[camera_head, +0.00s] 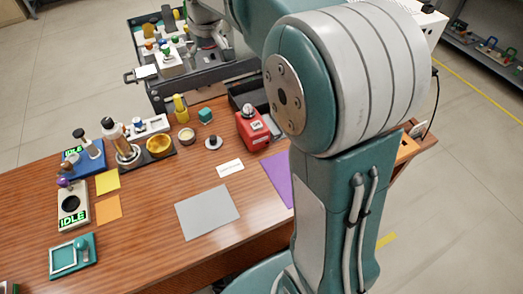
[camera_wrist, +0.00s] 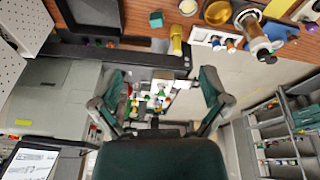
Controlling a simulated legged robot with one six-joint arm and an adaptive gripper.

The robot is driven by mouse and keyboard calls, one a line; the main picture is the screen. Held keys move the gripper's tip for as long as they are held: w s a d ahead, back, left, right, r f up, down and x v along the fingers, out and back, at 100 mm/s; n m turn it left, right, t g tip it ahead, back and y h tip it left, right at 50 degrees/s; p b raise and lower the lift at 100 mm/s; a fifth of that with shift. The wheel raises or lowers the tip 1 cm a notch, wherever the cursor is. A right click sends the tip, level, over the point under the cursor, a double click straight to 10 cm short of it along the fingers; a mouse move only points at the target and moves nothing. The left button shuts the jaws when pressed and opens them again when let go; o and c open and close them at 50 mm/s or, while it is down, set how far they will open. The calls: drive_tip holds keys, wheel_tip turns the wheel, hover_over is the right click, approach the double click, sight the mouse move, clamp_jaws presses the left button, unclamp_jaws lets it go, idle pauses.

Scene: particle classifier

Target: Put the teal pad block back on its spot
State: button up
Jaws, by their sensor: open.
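A small teal block (camera_head: 205,115) sits on the wooden table near its back edge, between the yellow bottle and the red device. It also shows in the wrist view (camera_wrist: 156,19) at the top, beyond the dark edge of the cart. My gripper (camera_wrist: 160,92) is open and empty, with its two fingers wide apart above the cart, off the table. The block is outside the fingers. A teal tray (camera_head: 88,264) with a pale inset and a round teal knob lies at the table's front left. I cannot tell which place is the block's spot.
A dark cart (camera_head: 158,90) with bottles and small parts stands behind the table. A yellow bottle (camera_head: 180,107), a cream dish (camera_head: 187,135) and a red device (camera_head: 254,130) are near the block.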

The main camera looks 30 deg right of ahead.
drive_tip(key=s+f+m+t, duration=0.1)
drive_tip(key=s, duration=1.3)
drive_tip(key=s+f+m+t, duration=0.1)
drive_tip(key=s+f, duration=0.1)
drive_tip(key=s, duration=1.2)
drive_tip(key=shift+f+t, duration=0.3)
